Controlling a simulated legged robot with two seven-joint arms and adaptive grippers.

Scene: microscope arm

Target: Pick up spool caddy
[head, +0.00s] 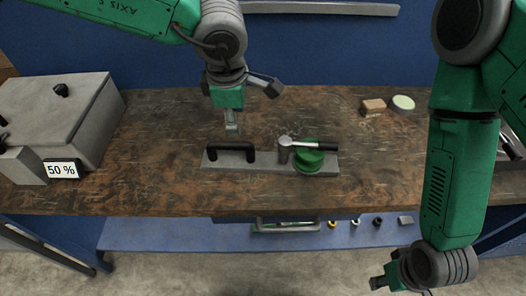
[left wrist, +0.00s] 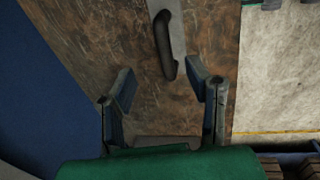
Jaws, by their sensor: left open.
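The spool caddy is a flat grey plate (head: 262,167) on the wooden bench, with a black bar handle (head: 231,146) on its left. A green spool (head: 309,160) and a grey post stand on its right half. A grey-headed, black-handled tool (head: 312,144) lies across them. My left gripper (head: 250,106) is open and empty, above and behind the handle. In the left wrist view the black handle (left wrist: 165,48) shows beyond and between my open fingers (left wrist: 160,72), apart from them. My right gripper (head: 380,284) is low at the bottom right, its fingers mostly out of sight.
A grey box with a "50 %" display (head: 62,170) stands at the bench's left. A brown block (head: 373,107) and a pale round piece (head: 403,103) lie at the back right. A blue shelf (head: 180,236) holds small items below. The bench around the caddy is clear.

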